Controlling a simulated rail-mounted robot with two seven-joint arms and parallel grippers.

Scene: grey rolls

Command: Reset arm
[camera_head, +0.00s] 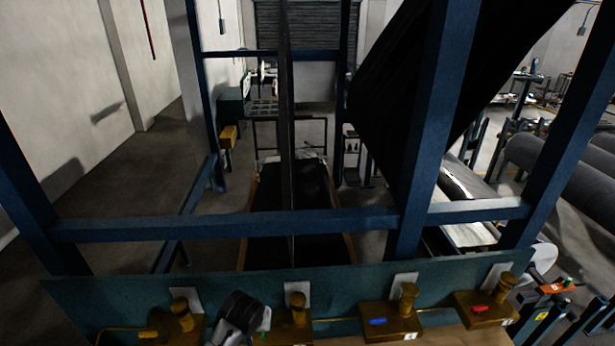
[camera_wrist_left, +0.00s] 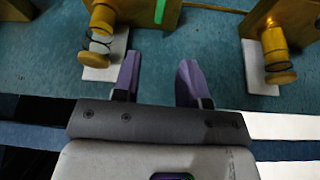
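My left gripper (camera_wrist_left: 158,76) shows two purple fingers spread apart with nothing between them in the left wrist view. It is over the teal panel, between two yellow fixtures with round knobs. One of these is the fixture with the green switch (camera_wrist_left: 166,12); the other (camera_wrist_left: 277,45) is on the right of that view. In the head view a dark and white part of my left arm (camera_head: 240,312) shows at the bottom, between the same two fixtures; its fingertips cannot be made out there. My right gripper is in neither view.
The teal panel (camera_head: 345,282) carries several yellow fixtures, including ones with a blue switch (camera_head: 377,321) and a red switch (camera_head: 480,309). A blue frame (camera_head: 230,227) stands behind it. Large grey rolls (camera_head: 560,165) lie at the right. Open floor (camera_head: 125,195) shows at the left.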

